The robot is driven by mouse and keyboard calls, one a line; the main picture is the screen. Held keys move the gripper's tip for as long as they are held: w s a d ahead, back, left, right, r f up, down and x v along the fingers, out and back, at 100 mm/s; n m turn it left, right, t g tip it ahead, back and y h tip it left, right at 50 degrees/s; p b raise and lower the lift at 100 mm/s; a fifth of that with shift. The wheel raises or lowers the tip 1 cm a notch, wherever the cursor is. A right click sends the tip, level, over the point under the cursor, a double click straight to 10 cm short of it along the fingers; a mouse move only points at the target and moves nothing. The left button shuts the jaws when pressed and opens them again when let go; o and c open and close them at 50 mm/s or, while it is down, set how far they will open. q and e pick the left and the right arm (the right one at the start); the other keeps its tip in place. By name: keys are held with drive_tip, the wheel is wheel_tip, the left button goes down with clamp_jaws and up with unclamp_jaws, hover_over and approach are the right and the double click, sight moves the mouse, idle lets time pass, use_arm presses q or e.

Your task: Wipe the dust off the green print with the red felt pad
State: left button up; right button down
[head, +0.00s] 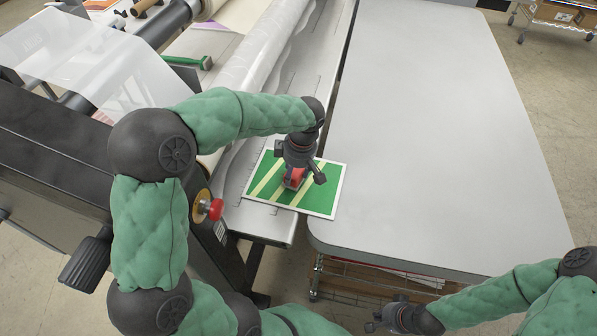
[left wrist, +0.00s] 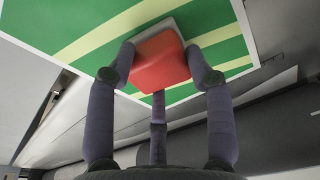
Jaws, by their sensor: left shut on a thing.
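The green print (head: 322,193) has pale yellow diagonal stripes and a white border. My left gripper (head: 297,181) is over the print's middle, shut on the red felt pad (head: 294,177). In the left wrist view the red pad (left wrist: 160,60) sits between the fingers, its pale underside at or very close to the print (left wrist: 80,30); I cannot tell if it touches. No dust is clearly visible. My right gripper (head: 385,318) is low at the bottom, in front of the table; its jaws are unclear.
A large grey table (head: 440,120) stands right of the bed. A red stop button (head: 215,209) sticks out at the laminator's front. A clear film roll (head: 262,60) runs behind the print. A green-handled tool (head: 190,62) lies further back.

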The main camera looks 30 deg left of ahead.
use_arm(q)
drive_tip(key=shift+s+a, duration=0.2)
drive_tip(key=shift+a, duration=0.55)
drive_tip(key=shift+s+a, duration=0.2)
drive_tip(key=shift+a, duration=0.5)
drive_tip(key=shift+s+a+f+b, duration=0.1)
drive_tip(key=shift+s+a+b, duration=0.15)
drive_tip(key=shift+a, duration=0.45)
drive_tip(key=shift+s+a+b, duration=0.1)
drive_tip(key=shift+a+b, duration=0.15)
drive_tip(key=shift+a, duration=0.45)
drive_tip(key=shift+w+a, duration=0.2)
drive_tip(key=shift+w, duration=0.55)
drive_tip(key=shift+w+d, duration=0.2)
drive_tip(key=shift+d, duration=0.6)
drive_tip(key=shift+w+d, duration=0.2)
drive_tip(key=shift+d, duration=0.55)
drive_tip(key=shift+w+d, duration=0.2)
drive_tip(key=shift+d, duration=0.6)
drive_tip(key=shift+w+d, duration=0.2)
drive_tip(key=shift+d, duration=0.6)
drive_tip(key=shift+w+d, duration=0.3)
drive_tip(key=shift+d, duration=0.7)
drive_tip(key=shift+w+d, duration=0.25)
drive_tip(key=shift+d, duration=0.7)
drive_tip(key=shift+w+d, duration=0.3)
drive_tip(key=shift+d, duration=0.7)
drive_tip(key=shift+b, duration=0.35)
